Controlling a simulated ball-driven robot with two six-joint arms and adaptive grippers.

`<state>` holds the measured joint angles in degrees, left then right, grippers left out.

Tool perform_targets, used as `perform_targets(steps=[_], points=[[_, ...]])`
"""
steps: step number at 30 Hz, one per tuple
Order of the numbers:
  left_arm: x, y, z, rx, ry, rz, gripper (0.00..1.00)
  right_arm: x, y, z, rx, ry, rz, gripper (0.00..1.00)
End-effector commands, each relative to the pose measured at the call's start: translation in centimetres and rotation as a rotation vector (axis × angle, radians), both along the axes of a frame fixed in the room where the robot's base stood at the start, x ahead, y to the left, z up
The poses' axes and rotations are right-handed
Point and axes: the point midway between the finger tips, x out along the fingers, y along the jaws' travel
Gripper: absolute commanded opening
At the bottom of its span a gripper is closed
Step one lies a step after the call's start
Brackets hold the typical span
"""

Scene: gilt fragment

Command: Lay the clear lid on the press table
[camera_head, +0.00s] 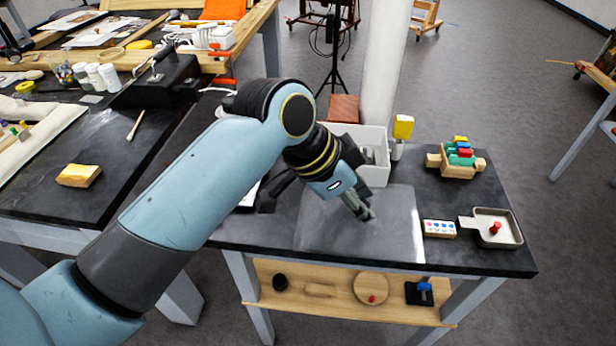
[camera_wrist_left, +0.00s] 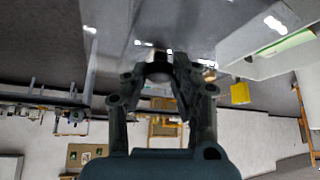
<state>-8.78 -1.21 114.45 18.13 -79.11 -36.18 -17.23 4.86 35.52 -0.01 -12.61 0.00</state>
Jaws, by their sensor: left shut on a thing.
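The clear lid (camera_head: 395,235) shows in the head view as a pale see-through sheet over the press table (camera_head: 480,190). My left gripper (camera_head: 362,210) points down at the middle of the lid and is shut on it. In the left wrist view the fingers (camera_wrist_left: 160,72) close around a small rounded part, with the see-through sheet beyond them. I cannot tell whether the lid touches the dark tabletop or hangs just above it. My right gripper is not in view.
A white bin (camera_head: 374,172) stands behind the lid, with a yellow-headed tool (camera_head: 403,128) beside it. At the right are a wooden rack (camera_head: 457,160), a card with coloured dots (camera_head: 439,228) and a shallow pan (camera_head: 510,225). A wooden shelf (camera_head: 340,305) lies below.

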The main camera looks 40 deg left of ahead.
Motion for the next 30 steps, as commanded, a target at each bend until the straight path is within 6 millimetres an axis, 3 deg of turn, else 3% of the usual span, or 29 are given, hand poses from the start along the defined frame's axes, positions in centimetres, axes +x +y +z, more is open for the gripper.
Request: perform_targets(steps=[3,6,10,15,21,30], points=[[0.3,-1.6,1.1,-0.003,-0.002,0.008,0.0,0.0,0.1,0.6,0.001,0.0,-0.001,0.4],[0.4,-1.4,0.9,0.003,-0.002,0.009,0.0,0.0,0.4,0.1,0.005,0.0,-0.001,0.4],[0.7,0.8,-0.9,0.01,-0.001,0.006,0.0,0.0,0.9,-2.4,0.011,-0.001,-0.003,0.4],[1.2,5.1,-3.7,0.012,0.0,0.006,0.0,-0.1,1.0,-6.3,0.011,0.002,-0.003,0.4],[1.6,8.7,-5.5,0.006,0.0,0.008,0.0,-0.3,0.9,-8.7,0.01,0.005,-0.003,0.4],[1.8,9.7,-6.6,0.0,-0.001,0.009,0.0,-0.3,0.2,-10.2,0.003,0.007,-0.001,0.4]])
